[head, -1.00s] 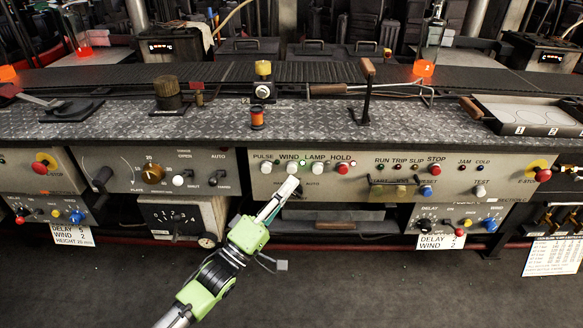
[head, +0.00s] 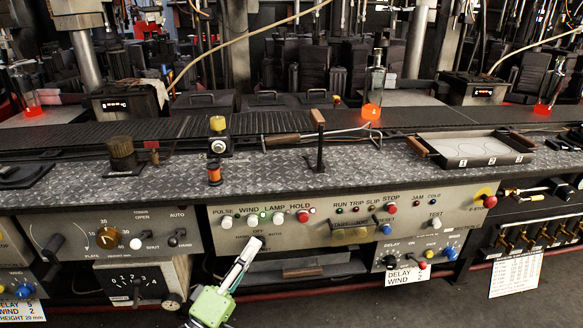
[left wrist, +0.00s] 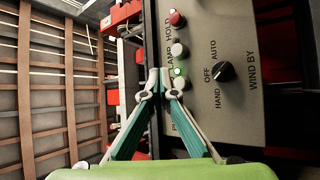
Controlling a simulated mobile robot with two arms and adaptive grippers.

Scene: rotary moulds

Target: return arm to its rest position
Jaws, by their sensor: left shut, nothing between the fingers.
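My left gripper (head: 259,241) is in front of the grey control panel (head: 305,236), just below its row of PULSE, WIND, LAMP and HOLD buttons. Its fingers are together with nothing between them. In the left wrist view, the fingertips (left wrist: 165,76) show in front of the panel's button row, beside a lit green lamp (left wrist: 177,72). In the head view my gripper partly hides that knob's place. My right gripper is not in view.
A patterned metal ledge (head: 270,178) runs above the panels. A glowing bottle (head: 374,90) stands behind. The floor in front is free.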

